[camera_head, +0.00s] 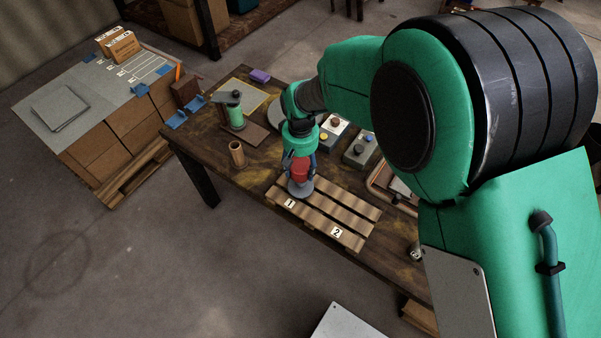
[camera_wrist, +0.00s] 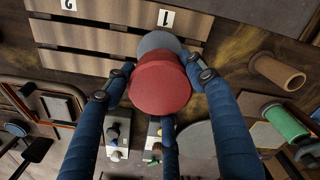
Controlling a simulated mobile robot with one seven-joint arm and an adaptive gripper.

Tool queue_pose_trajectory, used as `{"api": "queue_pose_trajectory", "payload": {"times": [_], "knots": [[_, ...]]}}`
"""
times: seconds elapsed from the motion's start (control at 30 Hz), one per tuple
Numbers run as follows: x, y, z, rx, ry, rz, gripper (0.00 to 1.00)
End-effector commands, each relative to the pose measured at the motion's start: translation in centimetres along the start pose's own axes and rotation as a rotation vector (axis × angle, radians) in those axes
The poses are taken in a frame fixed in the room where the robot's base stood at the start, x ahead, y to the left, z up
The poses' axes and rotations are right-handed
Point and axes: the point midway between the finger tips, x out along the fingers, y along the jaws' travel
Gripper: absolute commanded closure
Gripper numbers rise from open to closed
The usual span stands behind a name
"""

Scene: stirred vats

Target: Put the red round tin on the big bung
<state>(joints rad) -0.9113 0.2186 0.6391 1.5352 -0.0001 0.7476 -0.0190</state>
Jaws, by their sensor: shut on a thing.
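The red round tin (camera_head: 300,170) is held between the fingers of my gripper (camera_head: 299,160), which is shut on it. In the wrist view the tin's flat red face (camera_wrist: 160,90) fills the space between the blue fingers (camera_wrist: 161,72). The big bung (camera_head: 300,189) is a grey round piece on the slatted pallet by label 1. The tin is right above it in the head view. The bung also shows as a grey edge behind the tin in the wrist view (camera_wrist: 160,41). I cannot tell whether tin and bung touch.
The slatted pallet (camera_head: 340,216) has labels 1 and 2 and bare slats to the right. Button boxes (camera_head: 358,150) stand behind the pallet.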

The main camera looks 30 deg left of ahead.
Motion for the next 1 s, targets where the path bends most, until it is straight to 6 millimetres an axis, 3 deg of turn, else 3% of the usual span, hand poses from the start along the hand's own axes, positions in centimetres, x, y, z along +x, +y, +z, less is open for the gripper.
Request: {"api": "queue_pose_trajectory", "payload": {"times": [0.37,0.83,0.87,0.93,1.0], "knots": [[3.3,0.0,0.0,0.0,0.0,0.0,0.77],[3.8,0.0,0.0,0.0,0.0,0.0,0.77],[3.8,0.0,0.0,0.0,-0.001,0.0,0.43],[3.8,0.0,0.0,0.0,-0.001,0.0,0.29],[3.8,0.0,0.0,0.0,-0.001,0.0,0.26]]}}
